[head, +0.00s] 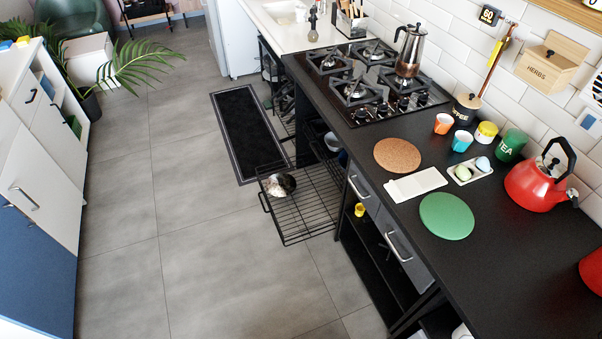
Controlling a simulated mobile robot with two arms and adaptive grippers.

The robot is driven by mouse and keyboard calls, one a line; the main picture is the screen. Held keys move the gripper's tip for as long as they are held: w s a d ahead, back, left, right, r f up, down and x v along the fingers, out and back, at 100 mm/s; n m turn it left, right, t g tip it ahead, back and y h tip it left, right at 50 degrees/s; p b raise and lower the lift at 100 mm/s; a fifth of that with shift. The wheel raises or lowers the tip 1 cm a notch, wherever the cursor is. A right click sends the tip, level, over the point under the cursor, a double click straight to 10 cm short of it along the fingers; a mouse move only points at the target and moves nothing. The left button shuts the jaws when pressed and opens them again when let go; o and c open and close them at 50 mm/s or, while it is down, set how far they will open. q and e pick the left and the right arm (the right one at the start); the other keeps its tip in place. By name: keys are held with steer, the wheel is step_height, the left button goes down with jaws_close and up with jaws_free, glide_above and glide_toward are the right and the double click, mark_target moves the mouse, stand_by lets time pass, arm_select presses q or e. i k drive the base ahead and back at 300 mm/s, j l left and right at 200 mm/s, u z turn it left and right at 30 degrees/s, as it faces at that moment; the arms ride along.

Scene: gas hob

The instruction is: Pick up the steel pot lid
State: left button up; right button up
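A round, shiny metal thing (280,184), which looks like the steel pot lid, lies in a black wire pull-out rack (308,222). The rack stands out from under the counter over the grey floor. The lid is at the rack's back left part, near its left rim. It shows light and dark reflections, and its knob or handle is too small to make out. Neither of my grippers is in view.
The black counter holds a gas hob (365,80) with a moka pot (410,50), a cork mat (397,155), a green round board (447,216) and a red kettle (540,180). A dark floor mat (247,132) lies behind the rack. The floor (210,250) left of the rack is clear.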

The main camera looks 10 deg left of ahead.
mark_target(280, 184)
steer(key=u, duration=0.45)
steer(key=z, duration=2.9)
steer(key=u, duration=2.9)
steer(key=i+j, duration=0.25)
steer(key=i, duration=0.25)
steer(key=i+j, duration=0.25)
steer(key=i, duration=0.2)
steer(key=i+j, duration=0.25)
steer(key=i, duration=0.25)
steer(key=l+z, duration=0.05)
